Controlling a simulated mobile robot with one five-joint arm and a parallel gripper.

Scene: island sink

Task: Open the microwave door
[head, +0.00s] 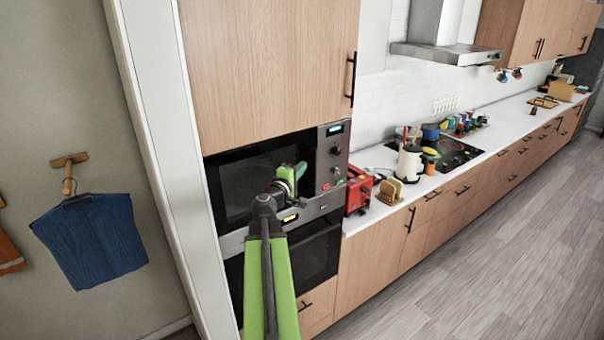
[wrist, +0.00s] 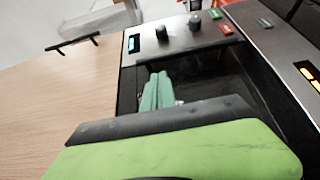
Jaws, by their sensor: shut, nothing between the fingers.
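The microwave (head: 235,186) is built into the wooden cabinet wall in the head view, with a dark glass door and a steel control panel on its right. Its door looks shut. In the wrist view the control panel (wrist: 190,35) has a display, knobs and small red and green buttons. My gripper (head: 301,168) is in front of the door's right part, near the panel. In the wrist view my gripper's green fingers (wrist: 157,90) are shut and empty against the dark door area. I cannot tell whether they touch the door. My arm hides part of the door's lower edge.
An oven (head: 314,254) sits directly below the microwave. A red toaster (head: 358,190) and a bread rack (head: 390,191) stand on the counter (head: 412,193) to the right. A tall cabinet door with a black handle (head: 351,78) is above. The floor at right is clear.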

